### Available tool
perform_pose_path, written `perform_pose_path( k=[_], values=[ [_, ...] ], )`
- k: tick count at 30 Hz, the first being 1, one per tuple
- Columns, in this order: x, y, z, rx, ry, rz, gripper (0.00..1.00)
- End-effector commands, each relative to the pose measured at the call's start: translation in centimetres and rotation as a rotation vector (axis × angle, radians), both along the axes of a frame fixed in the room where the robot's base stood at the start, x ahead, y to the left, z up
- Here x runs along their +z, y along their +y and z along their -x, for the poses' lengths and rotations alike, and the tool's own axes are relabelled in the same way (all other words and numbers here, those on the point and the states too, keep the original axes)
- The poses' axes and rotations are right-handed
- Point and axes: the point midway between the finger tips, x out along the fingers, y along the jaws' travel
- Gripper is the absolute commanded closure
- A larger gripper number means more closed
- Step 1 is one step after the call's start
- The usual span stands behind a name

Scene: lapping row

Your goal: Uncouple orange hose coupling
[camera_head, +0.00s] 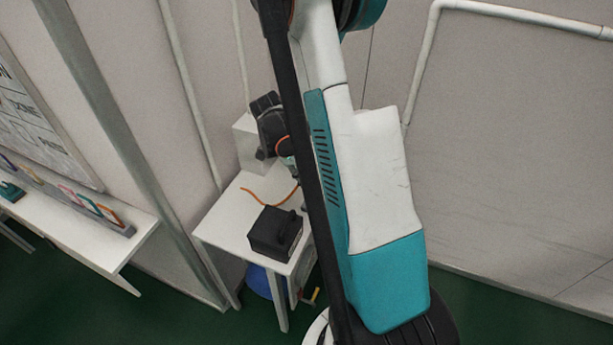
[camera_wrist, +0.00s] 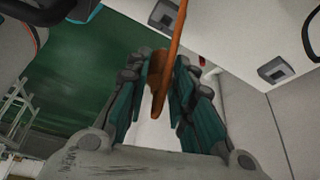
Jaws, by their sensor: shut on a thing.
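The orange hose (camera_head: 262,203) lies in a curve on the white table and rises on the right toward my arm. In the wrist view an orange piece (camera_wrist: 178,40), which looks like the hose with its coupling end, runs down from the top edge between the teal-and-grey fingers of my gripper (camera_wrist: 162,72). The fingers are closed in on it from both sides. In the head view my arm covers most of the area around the gripper. I cannot tell whether the coupling is joined to anything.
The white table (camera_head: 221,222) carries a black box (camera_head: 275,233) near its front edge and a pale box (camera_head: 246,146) at the back wall. A blue container (camera_head: 260,281) is underneath. A shelf (camera_head: 75,233) with coloured items is at left. Green floor lies between.

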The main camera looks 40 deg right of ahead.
Motion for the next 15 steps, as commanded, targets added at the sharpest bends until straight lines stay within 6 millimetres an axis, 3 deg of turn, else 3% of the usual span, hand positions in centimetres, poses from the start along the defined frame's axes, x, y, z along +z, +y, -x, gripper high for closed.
perform_pose_path(
  k=[15],
  values=[
    [-4.5,0.0,0.0,0.0,-0.001,-0.001,1.0]
  ],
)
